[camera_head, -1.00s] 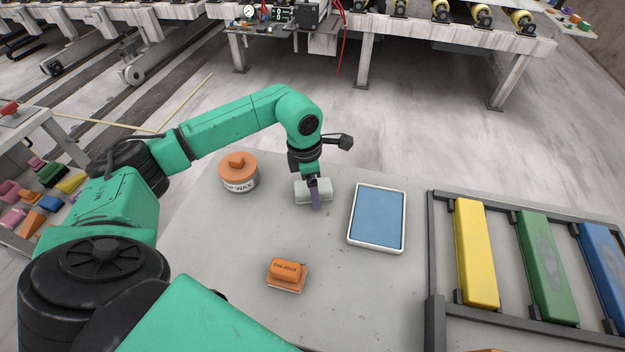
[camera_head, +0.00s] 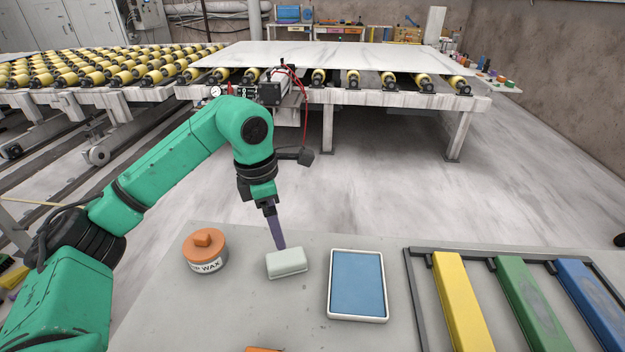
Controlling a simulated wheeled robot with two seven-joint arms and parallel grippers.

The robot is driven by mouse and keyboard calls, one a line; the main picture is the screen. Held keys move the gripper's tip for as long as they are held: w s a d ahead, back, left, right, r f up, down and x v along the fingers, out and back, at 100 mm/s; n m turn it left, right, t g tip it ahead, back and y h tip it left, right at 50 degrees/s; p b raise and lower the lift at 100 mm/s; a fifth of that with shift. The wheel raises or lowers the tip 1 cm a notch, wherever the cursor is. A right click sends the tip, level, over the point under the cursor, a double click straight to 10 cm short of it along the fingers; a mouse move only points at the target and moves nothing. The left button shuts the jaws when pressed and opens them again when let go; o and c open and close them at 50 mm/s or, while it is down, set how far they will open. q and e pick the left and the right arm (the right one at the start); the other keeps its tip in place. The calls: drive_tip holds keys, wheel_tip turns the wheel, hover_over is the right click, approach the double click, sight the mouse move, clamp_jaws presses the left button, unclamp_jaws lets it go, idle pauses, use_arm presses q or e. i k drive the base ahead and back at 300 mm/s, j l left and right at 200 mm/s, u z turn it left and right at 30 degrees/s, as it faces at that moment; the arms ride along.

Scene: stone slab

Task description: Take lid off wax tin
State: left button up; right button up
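The wax tin (camera_head: 208,268) stands upright on the left part of the grey table, a white round tin with "WAX" on its side. Its orange lid (camera_head: 205,246), with a raised knob, sits on top. My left gripper (camera_head: 280,246) points down to the right of the tin, apart from it. Its purple fingers end at the back upper edge of a pale block (camera_head: 287,263); I cannot tell whether they touch it. The fingers overlap in this view, so their opening is hidden. My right gripper is not in view.
A blue pad in a white tray (camera_head: 331,290) lies right of the pale block. A dark rack (camera_head: 415,290) with yellow, green and blue bars stands farther right. An orange piece (camera_head: 262,349) shows at the bottom edge. The table before the tin is clear.

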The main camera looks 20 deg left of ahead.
sight(204, 244)
drive_tip(key=k+j, duration=1.15)
drive_tip(key=k, duration=0.15)
